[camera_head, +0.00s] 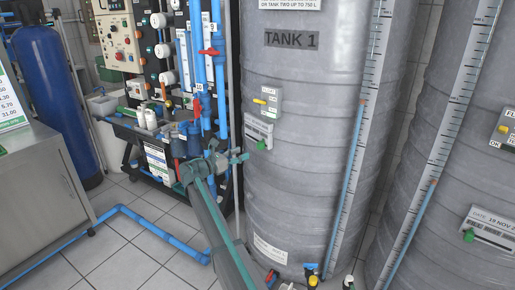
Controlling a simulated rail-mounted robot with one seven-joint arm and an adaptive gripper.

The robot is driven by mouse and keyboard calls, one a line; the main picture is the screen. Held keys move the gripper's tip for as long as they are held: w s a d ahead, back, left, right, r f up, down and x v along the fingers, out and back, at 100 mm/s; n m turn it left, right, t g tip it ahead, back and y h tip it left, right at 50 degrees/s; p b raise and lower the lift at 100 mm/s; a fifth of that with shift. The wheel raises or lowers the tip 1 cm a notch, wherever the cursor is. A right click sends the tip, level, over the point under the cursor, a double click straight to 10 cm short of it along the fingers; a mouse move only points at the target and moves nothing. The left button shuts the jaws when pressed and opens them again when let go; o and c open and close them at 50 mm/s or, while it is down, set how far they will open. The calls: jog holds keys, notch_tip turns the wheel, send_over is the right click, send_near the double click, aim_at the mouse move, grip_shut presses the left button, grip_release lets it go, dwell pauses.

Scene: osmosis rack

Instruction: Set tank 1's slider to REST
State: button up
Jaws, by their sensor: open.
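The lettering on both is too small to read, so I cannot tell which marks REST. My gripper (240,157) is open, at the tank's left edge, below and left of the green knob. It appears apart from both knobs, and nothing shows between its fingers.
A second grey tank (455,150) stands at the right with similar fittings. Tall gauge scales run down both tanks. Blue pipes (221,75) and red-handled valves stand left of tank 1. A metal cabinet (35,190) is at the left. Valves sit low at the front.

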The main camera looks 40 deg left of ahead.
aim_at(258, 147)
jog(key=w, duration=0.3)
jog(key=w+d, duration=0.1)
jog(key=w, duration=0.5)
jog(key=shift+w+d, duration=0.2)
jog(key=shift+d, duration=0.2)
jog(key=shift+c, duration=0.2)
grip_shut()
